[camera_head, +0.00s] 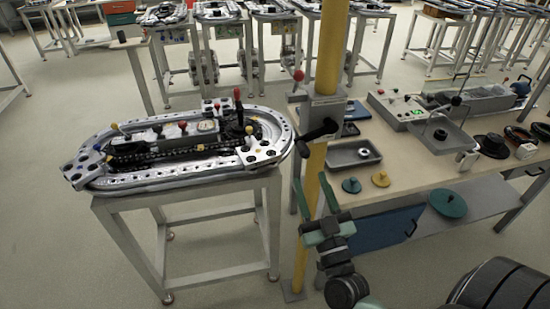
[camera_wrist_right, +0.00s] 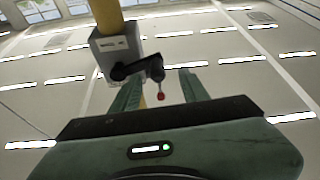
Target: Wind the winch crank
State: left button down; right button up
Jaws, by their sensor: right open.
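The winch is a grey box (camera_head: 324,108) clamped on a yellow post (camera_head: 333,45). A black crank (camera_head: 318,131) sticks out from its front, and a red-knobbed lever (camera_head: 298,76) stands at its left. My right gripper (camera_head: 313,193) is below the crank, pointing up, open and empty. In the right wrist view the box (camera_wrist_right: 117,50) and the crank (camera_wrist_right: 138,68) appear ahead of my right gripper (camera_wrist_right: 162,88). The crank's handle end and the red knob (camera_wrist_right: 161,97) show between the two fingers in the picture. The left gripper is not in view.
A ring track (camera_head: 180,145) lies on a white-framed stand left of the post. A workbench (camera_head: 420,165) on the right holds a grey tray (camera_head: 354,153), green discs (camera_head: 380,179) and a control box (camera_head: 398,110). The post stands close between them.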

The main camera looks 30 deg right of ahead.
aim_at(307, 159)
jog(key=p+x, duration=0.1)
jog(key=x, duration=0.1)
jog(key=r+x, duration=0.1)
jog(key=x, duration=0.1)
jog(key=p+x, duration=0.1)
jog(key=x, duration=0.2)
jog(key=shift+s+d+r+p, duration=0.15)
jog(key=shift+s+d+p, duration=0.15)
jog(key=shift+d, duration=0.05)
jog(key=shift+w+r, duration=0.15)
jog(key=shift+w, duration=0.2)
jog(key=shift+w+d, duration=0.1)
jog(key=shift+w, duration=0.25)
grip_shut()
dwell(0.4)
